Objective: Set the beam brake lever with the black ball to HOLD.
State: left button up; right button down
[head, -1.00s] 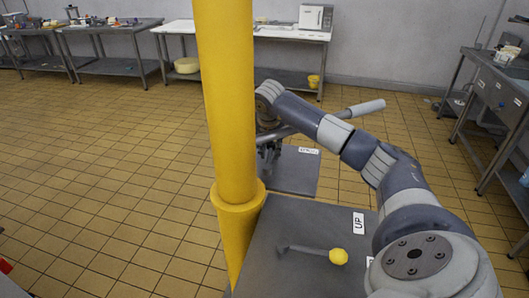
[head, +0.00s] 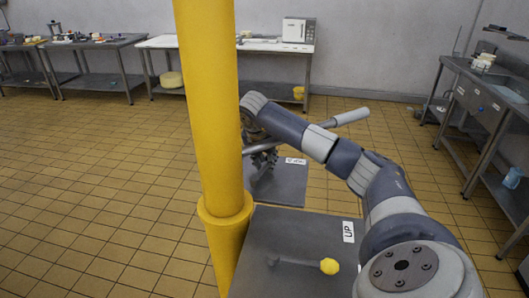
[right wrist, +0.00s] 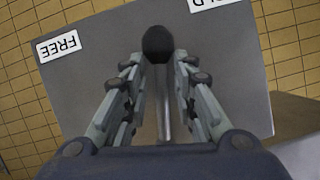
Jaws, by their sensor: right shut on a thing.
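The black ball (right wrist: 157,44) tops a grey lever rod (right wrist: 164,115) in the right wrist view. My right gripper (right wrist: 158,68) is shut on the black-ball lever, with a finger on each side just below the ball. A FREE label (right wrist: 59,46) lies at the left of the grey plate (right wrist: 230,70). Another label (right wrist: 212,3), cut off to "LD", is at the top, right of the ball. In the head view the gripper (head: 263,158) is small above the far plate (head: 285,188), beside the yellow post, and the ball cannot be made out there. My left gripper is not in view.
A yellow post (head: 208,110) stands close left of my right arm. A yellow-ball lever (head: 329,266) with an UP label (head: 348,231) sits on the near plate. A grey bar with a pale grip (head: 350,117) sticks out behind my arm. Open tiled floor lies left.

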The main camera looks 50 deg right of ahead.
jog(key=shift+s+d, duration=0.1)
jog(key=c, duration=1.3)
grip_release()
jog(key=shift+r, duration=0.25)
notch_tip(320, 180, up, 9)
jog(key=shift+r, duration=0.15)
jog(key=shift+c, duration=0.3)
